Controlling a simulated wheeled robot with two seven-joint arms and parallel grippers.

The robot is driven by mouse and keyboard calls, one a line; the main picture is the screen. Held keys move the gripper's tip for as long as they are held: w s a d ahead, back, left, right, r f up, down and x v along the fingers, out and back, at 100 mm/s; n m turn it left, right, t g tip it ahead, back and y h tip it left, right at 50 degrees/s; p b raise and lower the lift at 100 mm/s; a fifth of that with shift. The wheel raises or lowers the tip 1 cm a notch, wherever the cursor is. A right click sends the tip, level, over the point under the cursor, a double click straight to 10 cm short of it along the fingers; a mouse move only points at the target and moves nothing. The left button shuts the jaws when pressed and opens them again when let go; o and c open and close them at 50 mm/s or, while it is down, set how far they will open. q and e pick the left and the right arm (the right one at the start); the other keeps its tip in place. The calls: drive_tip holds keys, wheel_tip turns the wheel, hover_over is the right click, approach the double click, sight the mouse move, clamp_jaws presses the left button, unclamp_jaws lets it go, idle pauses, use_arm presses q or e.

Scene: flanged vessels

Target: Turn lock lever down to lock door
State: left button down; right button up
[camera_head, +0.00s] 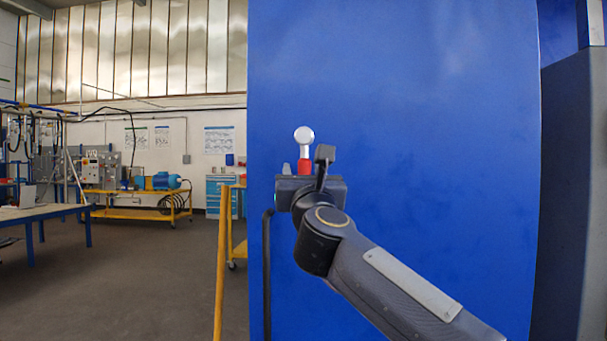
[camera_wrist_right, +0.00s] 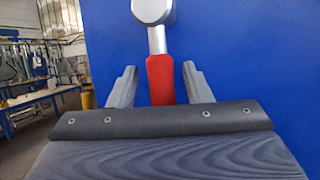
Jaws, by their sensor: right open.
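The lock lever has a red grip (camera_head: 304,167) and a silver shaft rising to a round silver pivot (camera_head: 304,134) on the blue door (camera_head: 400,110). In the right wrist view the red grip (camera_wrist_right: 160,78) hangs below the silver pivot (camera_wrist_right: 153,10). My right gripper (camera_head: 305,160) is in front of the lever. In its wrist view, the open fingers (camera_wrist_right: 158,85) stand on either side of the red grip, with gaps on both sides. The grip's lower end is hidden behind the gripper body. My left gripper is in neither view.
A black vertical handle bar (camera_head: 267,270) runs down the door's left part below my gripper. A yellow post (camera_head: 221,265) stands just left of the door. The floor (camera_head: 120,285) farther left is open, with a workbench (camera_head: 45,211) and yellow cart (camera_head: 140,213) beyond.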

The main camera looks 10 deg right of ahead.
drive_tip(key=b+v, duration=0.1)
drive_tip(key=v, duration=0.6)
drive_tip(key=shift+s+f+b, duration=0.2)
drive_tip(key=shift+s+b, duration=0.15)
drive_tip(key=shift+b, duration=0.05)
drive_tip(key=s+d+f+n+g+y, duration=0.1)
drive_tip(key=s+d+f+n+g, duration=0.35)
drive_tip(key=s+f+n, duration=0.9)
drive_tip(key=s+d+f+n+g+y, duration=0.2)
drive_tip(key=s+f+n+g, duration=0.65)
drive_tip(key=f, duration=1.05)
drive_tip(key=s+d+f+n+g+y, duration=0.1)
drive_tip(key=s+d+f+n+g, duration=0.3)
drive_tip(key=s+f+n, duration=0.8)
drive_tip(key=w+r+p, duration=0.3)
drive_tip(key=r+p, duration=2.5)
drive_tip(key=p, duration=0.5)
drive_tip(key=shift+w+r+n, duration=0.2)
drive_tip(key=shift+w+n, duration=0.05)
drive_tip(key=shift+n, duration=0.15)
